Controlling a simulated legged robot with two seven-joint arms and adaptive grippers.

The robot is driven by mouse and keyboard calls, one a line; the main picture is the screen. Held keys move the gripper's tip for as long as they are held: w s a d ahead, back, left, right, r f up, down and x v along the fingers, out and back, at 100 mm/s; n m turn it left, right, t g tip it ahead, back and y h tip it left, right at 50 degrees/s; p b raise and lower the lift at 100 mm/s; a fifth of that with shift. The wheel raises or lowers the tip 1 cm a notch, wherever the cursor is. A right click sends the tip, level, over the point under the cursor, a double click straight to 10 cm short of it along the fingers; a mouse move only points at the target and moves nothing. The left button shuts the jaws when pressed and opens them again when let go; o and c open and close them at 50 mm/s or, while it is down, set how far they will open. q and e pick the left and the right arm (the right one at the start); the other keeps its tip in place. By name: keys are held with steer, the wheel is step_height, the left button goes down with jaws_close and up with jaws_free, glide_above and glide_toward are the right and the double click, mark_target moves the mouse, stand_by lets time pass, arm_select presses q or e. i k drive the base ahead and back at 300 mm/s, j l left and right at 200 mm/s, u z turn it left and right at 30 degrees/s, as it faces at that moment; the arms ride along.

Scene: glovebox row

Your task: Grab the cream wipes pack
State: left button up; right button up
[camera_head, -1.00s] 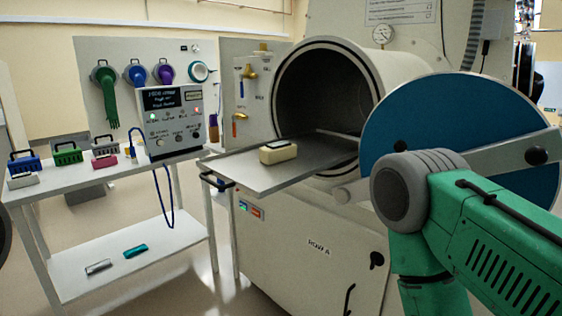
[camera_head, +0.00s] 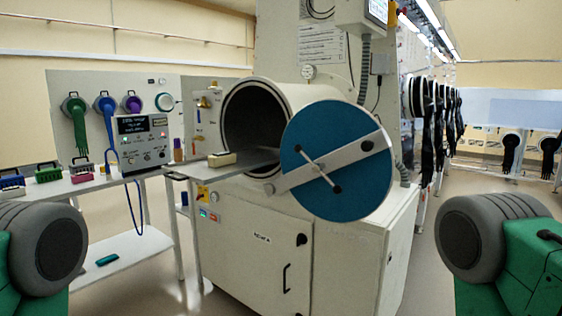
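A cream pack (camera_head: 222,159) with a darker patch on top lies on the grey sliding tray (camera_head: 185,172) that sticks out of the round chamber opening. Parts of my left arm show at the lower left edge and parts of my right arm at the lower right. Neither gripper is in view. Nothing touches the pack.
The chamber's round blue door (camera_head: 335,185) stands open to the right of the tray. A white side table (camera_head: 95,182) at left holds a control box (camera_head: 142,142) and several small coloured racks. Open floor lies to the right of the cabinet (camera_head: 270,245).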

mark_target(225, 158)
steer(key=i+j+z, duration=0.1)
steer(key=z, duration=2.05)
steer(key=k+j, duration=0.1)
steer(key=j, duration=0.35)
steer(key=k+j+z, duration=0.1)
steer(key=j, duration=0.3)
steer(key=k+j, duration=0.15)
steer(key=j, duration=0.25)
steer(key=k+j+z, duration=0.1)
steer(key=j, duration=0.35)
steer(key=k+j, duration=0.2)
steer(key=j, duration=0.2)
steer(key=k+j, duration=0.15)
steer(key=j, duration=0.25)
steer(key=i+z, duration=0.05)
